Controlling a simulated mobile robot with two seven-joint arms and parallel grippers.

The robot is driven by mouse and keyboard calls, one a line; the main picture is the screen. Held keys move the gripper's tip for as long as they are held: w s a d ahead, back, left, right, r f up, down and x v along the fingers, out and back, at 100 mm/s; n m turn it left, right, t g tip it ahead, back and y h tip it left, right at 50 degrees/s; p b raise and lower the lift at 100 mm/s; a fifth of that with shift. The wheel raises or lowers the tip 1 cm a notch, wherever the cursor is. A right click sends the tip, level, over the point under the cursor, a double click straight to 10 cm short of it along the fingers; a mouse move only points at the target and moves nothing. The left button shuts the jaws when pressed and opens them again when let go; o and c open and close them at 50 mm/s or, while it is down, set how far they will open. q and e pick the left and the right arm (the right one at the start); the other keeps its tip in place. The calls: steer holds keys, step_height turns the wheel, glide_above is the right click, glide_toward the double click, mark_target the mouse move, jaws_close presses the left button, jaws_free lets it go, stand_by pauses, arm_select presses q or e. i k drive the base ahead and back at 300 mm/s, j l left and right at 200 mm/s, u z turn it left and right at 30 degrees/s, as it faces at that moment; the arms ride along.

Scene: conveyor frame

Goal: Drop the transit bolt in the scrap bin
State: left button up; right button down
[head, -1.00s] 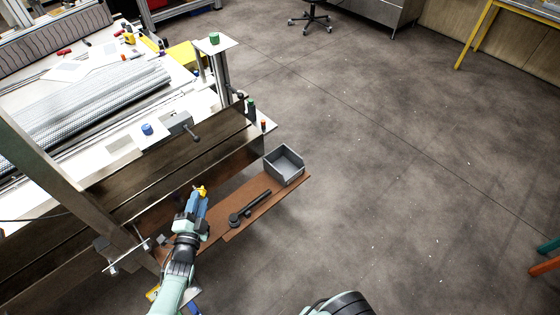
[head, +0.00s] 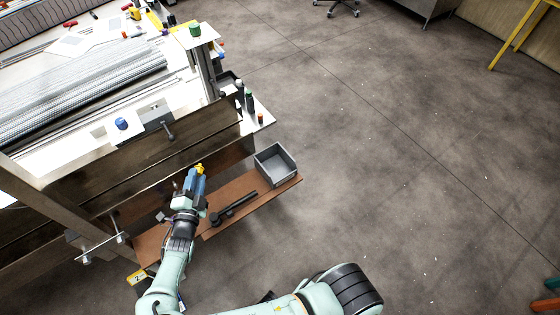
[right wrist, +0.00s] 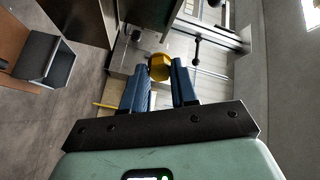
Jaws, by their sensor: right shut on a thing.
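The transit bolt (head: 199,168), with a yellow hexagonal head, is at the fingertips of my right gripper (head: 197,176). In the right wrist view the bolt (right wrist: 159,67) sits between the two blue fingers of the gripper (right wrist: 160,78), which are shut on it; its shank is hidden. The scrap bin, seen as an open grey box (head: 264,156), stands at the far right end of a brown shelf. It also shows at the left of the right wrist view (right wrist: 38,55). My right gripper is left of the bin, apart from it. My left gripper is not in view.
The conveyor's dark side beam (head: 150,165) runs just behind the gripper. A crank handle (head: 168,130) sticks out above it.

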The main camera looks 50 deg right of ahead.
mark_target(271, 166)
steer(key=k+l, duration=0.1)
steer(key=l, duration=1.25)
steer(key=k+l+u, duration=0.1)
steer(key=l, duration=0.55)
